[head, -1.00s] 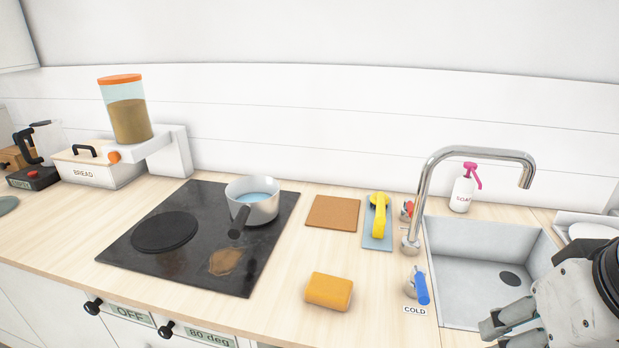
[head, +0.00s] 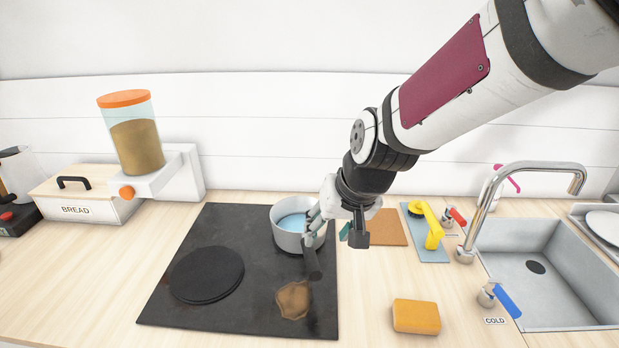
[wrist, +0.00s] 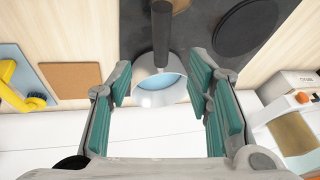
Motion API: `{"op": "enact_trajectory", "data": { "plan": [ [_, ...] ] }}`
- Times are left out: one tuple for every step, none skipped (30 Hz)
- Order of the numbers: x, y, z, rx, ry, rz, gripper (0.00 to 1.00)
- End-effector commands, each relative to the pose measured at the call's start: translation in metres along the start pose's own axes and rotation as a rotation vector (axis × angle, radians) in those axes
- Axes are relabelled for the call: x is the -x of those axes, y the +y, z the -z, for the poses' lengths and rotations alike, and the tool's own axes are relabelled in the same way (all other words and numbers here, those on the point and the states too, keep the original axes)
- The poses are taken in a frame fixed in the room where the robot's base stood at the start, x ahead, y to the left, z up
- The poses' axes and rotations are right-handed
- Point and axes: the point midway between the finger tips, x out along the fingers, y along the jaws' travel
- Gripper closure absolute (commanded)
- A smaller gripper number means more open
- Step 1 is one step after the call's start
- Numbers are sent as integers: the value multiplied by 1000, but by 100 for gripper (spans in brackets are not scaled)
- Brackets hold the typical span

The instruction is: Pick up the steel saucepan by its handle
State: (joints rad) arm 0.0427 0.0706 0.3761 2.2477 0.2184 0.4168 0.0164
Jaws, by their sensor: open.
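The steel saucepan (head: 287,222) stands on the back right of the black hob (head: 205,317), with pale blue liquid inside. Its dark handle (head: 312,262) points toward the front of the counter. My gripper (head: 322,228) is over the pan's right side, near where the handle joins, and hides part of the rim. In the wrist view the saucepan (wrist: 160,98) and its handle (wrist: 161,35) show beyond and between the two teal-padded fingers (wrist: 165,92). The fingers are wide apart with nothing between the pads. I cannot tell how far above the handle they are.
A brown spill (head: 293,300) and a dark round plate (head: 206,274) are on the hob. A yellow sponge (head: 416,316), a brown board (head: 386,227) and a yellow brush (head: 432,227) lie to the right, before the sink (head: 560,290). A bread box (head: 80,207) and dispenser (head: 137,147) stand left.

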Motion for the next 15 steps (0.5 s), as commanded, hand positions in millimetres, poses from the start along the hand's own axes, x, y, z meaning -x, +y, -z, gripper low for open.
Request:
{"op": "enact_trajectory", "data": {
  "plan": [
    [-6,-1,0,-1,-2,3,54],
    [-10,-1,0,-1,-3,3,54],
    [-17,-1,0,-2,-4,4,54],
    [-22,-1,0,-1,-4,4,54],
    [-28,-1,0,1,-6,4,54],
    [-36,-2,0,0,-5,4,54],
    [-42,-1,0,-1,-6,4,54],
    [-48,-1,0,1,-5,3,54],
    [-56,-1,0,0,-6,4,54],
    [-60,-1,0,0,-5,4,54],
    [-65,-1,0,0,-4,3,54],
    [-71,-2,0,1,-4,4,54],
    [-74,-2,0,0,-3,3,54],
    [-77,-1,0,-1,-2,3,54],
    [-81,-1,0,-2,-3,3,54]
  ]
}}
